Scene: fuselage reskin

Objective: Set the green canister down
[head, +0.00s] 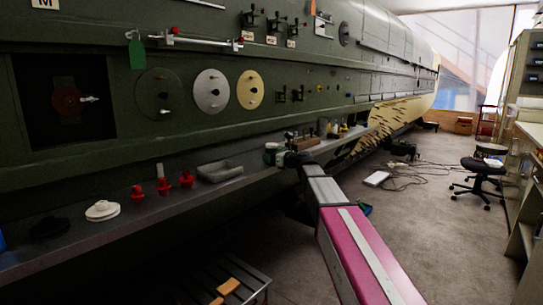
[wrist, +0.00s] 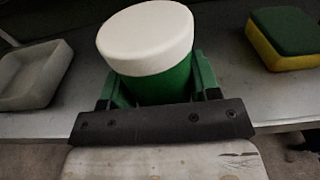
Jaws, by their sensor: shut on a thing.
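The green canister with a white lid (wrist: 150,45) stands between the fingers of my gripper (wrist: 158,85) in the wrist view. The gripper is shut on it, with a green finger on either side. The canister is at the shelf ledge, and its base is hidden behind the gripper, so I cannot tell whether it touches the ledge. In the head view the canister (head: 271,152) shows small at the far end of my arm, over the long grey ledge (head: 95,236) along the fuselage.
A grey tray (wrist: 32,75) lies left of the canister, and a green and yellow sponge (wrist: 288,38) lies to the right. Red fittings (head: 186,179), a white disc (head: 102,210) and a black disc (head: 50,227) sit farther left on the ledge. A black stool (head: 482,172) stands on the floor.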

